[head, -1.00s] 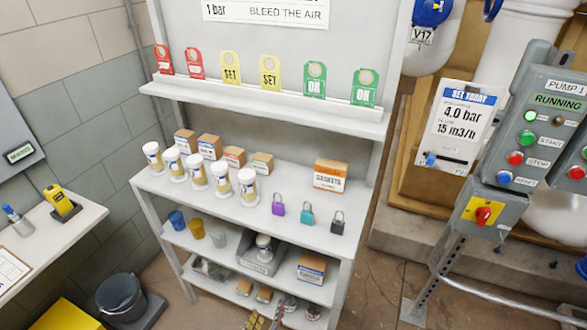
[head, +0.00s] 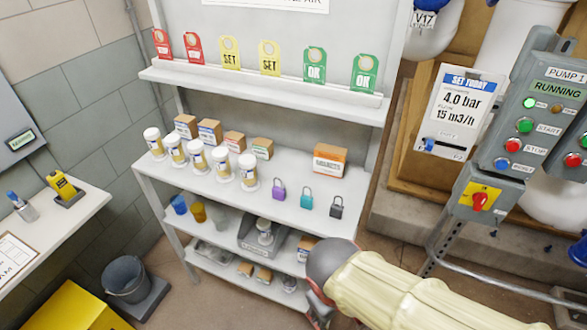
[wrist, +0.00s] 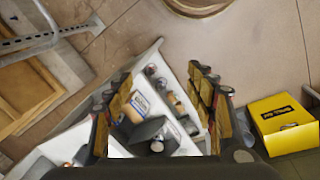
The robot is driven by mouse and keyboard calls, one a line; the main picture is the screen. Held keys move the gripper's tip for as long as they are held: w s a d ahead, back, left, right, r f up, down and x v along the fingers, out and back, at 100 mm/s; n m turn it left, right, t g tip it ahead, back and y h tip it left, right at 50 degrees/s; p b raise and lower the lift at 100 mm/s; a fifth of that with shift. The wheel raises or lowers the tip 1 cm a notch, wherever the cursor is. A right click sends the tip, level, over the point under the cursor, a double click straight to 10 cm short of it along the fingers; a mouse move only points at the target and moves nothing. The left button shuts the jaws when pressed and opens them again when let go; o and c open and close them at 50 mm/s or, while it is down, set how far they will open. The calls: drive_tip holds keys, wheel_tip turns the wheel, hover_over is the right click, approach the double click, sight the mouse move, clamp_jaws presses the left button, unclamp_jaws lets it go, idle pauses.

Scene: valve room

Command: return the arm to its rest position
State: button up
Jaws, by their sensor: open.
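My arm, in a cream padded sleeve (head: 410,292), reaches in from the lower right of the head view, in front of the right end of the shelf unit. My gripper (wrist: 163,92) shows in the wrist view with its two fingers well apart and nothing held between them. Past the fingers lie the lower shelves, with a grey bin (wrist: 148,134) and boxes seen in the gap. In the head view the fingertips are mostly hidden behind my wrist and the frame's lower edge.
The white shelf unit (head: 262,195) holds white jars, boxes and padlocks (head: 307,198). A pump panel (head: 530,125) on a metal stand is at right. A bucket (head: 127,278), a yellow box (head: 68,308) and a side table (head: 75,222) are at left. Floor shows at right.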

drive_tip(key=d+r+m+t, duration=0.2)
drive_tip(key=d+r+m, duration=0.1)
drive_tip(key=d+r, duration=0.2)
drive_tip(key=w+d+r+m+t+y+p, duration=0.1)
drive_tip(key=d+r+m, duration=0.3)
drive_tip(key=r, duration=0.6)
drive_tip(key=shift+w+d+t, duration=0.2)
drive_tip(key=shift+d+t, duration=0.2)
drive_tip(key=shift+d, duration=0.2)
